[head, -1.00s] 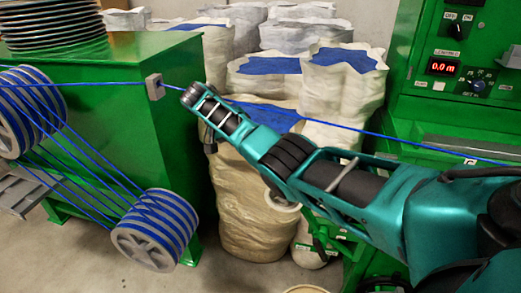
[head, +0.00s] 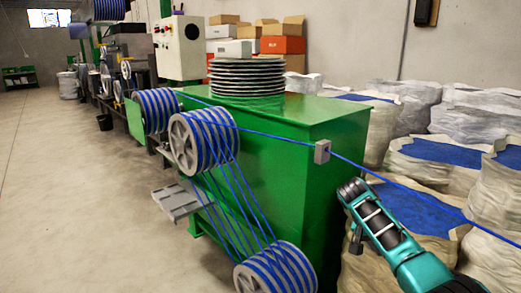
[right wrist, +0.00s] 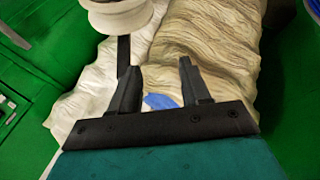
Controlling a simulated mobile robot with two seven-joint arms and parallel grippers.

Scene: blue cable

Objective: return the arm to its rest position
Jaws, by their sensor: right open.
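My right arm enters the head view from the lower right, teal with black joints. Its gripper (head: 356,240) hangs dark and small below the wrist, beside the green machine. In the right wrist view the gripper (right wrist: 158,68) shows two black fingers, apart and with nothing between them; sacks lie beyond. The blue cable (head: 275,137) runs from the striped spools through a grey guide block (head: 322,152) and on to the right, passing behind or close to my wrist. Whether they touch I cannot tell. My left gripper is not in view.
The green machine (head: 290,180) carries a stack of dark discs (head: 247,78) and blue-wound spools (head: 205,140). Sacks with blue contents (head: 425,195) crowd the right side. A white round piece (right wrist: 118,14) is near the fingers' far side. Open floor (head: 80,190) lies left.

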